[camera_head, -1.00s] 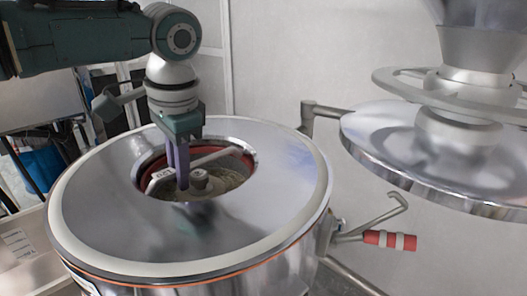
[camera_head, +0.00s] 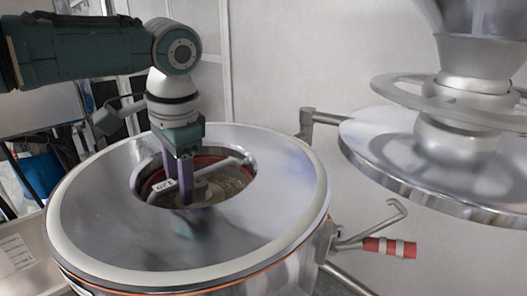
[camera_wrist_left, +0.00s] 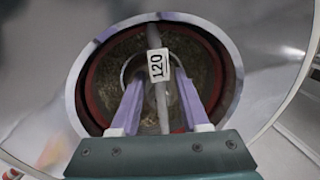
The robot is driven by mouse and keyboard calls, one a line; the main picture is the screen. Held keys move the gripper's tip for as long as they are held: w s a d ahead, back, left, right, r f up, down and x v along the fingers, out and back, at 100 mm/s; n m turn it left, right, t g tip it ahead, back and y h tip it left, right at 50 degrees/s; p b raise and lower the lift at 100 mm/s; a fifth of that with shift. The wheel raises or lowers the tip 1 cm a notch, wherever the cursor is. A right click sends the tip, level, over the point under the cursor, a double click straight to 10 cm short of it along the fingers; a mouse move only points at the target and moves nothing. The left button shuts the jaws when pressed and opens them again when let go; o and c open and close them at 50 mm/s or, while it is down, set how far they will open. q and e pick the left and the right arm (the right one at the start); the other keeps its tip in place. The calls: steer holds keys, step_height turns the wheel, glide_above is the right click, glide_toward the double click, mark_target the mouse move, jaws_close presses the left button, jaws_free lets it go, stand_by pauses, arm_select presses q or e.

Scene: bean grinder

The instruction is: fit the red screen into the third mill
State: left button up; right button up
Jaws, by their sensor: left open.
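The red screen shows as a red ring (camera_head: 207,159) inside the round opening of the steel mill (camera_head: 270,195). A pale bar tagged "120" crosses it, and the ring also shows in the left wrist view (camera_wrist_left: 94,95). The ring looks set inside the opening; whether it is fully seated I cannot tell. My left gripper (camera_head: 178,190) points down into the opening. In the left wrist view its purple fingers (camera_wrist_left: 157,88) are open, one on each side of the bar, with gaps. They hide part of the screen's middle. My right gripper is not in view.
A steel disc-shaped lid (camera_head: 430,160) hangs under a funnel at the right. A red-and-white handle (camera_head: 390,247) and bent rods stick out beside the mill. A pale wall stands behind.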

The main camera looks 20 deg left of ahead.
arm_select(q)
step_height(320, 180, up, 12)
steer(key=d+b, duration=0.1)
steer(key=d, duration=0.1)
steer(key=shift+s+b, duration=0.35)
steer(key=shift+s, duration=0.1)
steer(key=shift+d, duration=0.1)
